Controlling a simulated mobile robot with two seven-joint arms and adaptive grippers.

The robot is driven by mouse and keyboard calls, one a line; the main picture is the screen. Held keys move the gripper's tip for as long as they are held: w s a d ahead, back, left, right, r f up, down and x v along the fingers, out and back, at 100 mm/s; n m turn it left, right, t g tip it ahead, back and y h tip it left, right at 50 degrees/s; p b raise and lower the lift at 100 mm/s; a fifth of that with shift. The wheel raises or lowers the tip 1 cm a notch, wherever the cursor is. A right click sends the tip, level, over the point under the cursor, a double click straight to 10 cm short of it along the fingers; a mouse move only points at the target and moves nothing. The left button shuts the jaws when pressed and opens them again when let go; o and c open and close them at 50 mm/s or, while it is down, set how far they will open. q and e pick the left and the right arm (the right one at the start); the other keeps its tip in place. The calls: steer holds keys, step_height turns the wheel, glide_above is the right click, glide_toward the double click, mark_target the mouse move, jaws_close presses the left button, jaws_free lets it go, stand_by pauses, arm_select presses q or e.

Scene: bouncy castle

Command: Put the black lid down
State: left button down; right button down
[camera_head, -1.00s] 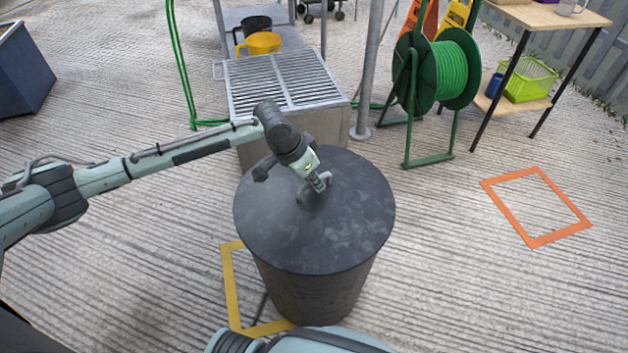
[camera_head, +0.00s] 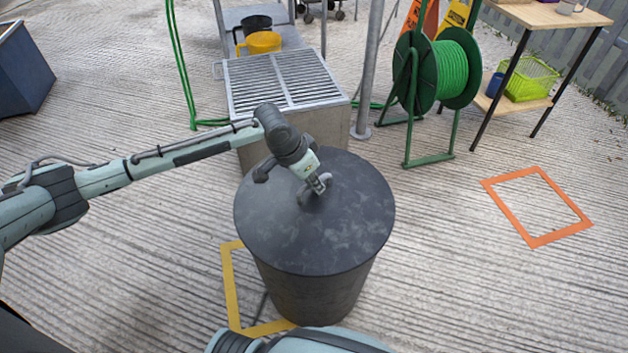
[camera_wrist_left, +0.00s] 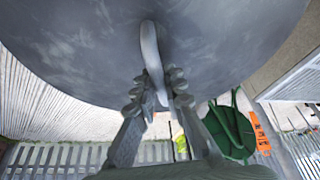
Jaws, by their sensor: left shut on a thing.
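The black lid (camera_head: 300,235) is a round dark disc on top of the dark bin (camera_head: 315,300) in the head view. No gap shows between lid and bin from here. My left gripper (camera_head: 320,187) is at the lid's raised handle, near the middle of the lid. In the left wrist view, my left gripper's fingers (camera_wrist_left: 158,92) are shut on the curved grey handle (camera_wrist_left: 150,50), with the lid (camera_wrist_left: 90,45) filling the top. My right gripper is not in view; a piece of an arm shows at the bottom edge of the head view.
A yellow floor frame (camera_head: 231,290) lies around the bin's base. An orange floor frame (camera_head: 538,207) lies on clear concrete at right. A grated drain block (camera_head: 285,80) stands behind the bin. A green hose reel (camera_head: 437,75) and a wooden table (camera_head: 545,17) stand at back right.

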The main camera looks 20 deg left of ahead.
arm_select(q)
steer(key=shift+f, duration=0.3)
steer(key=c, duration=1.5)
jaws_free()
steer(key=v, duration=1.2)
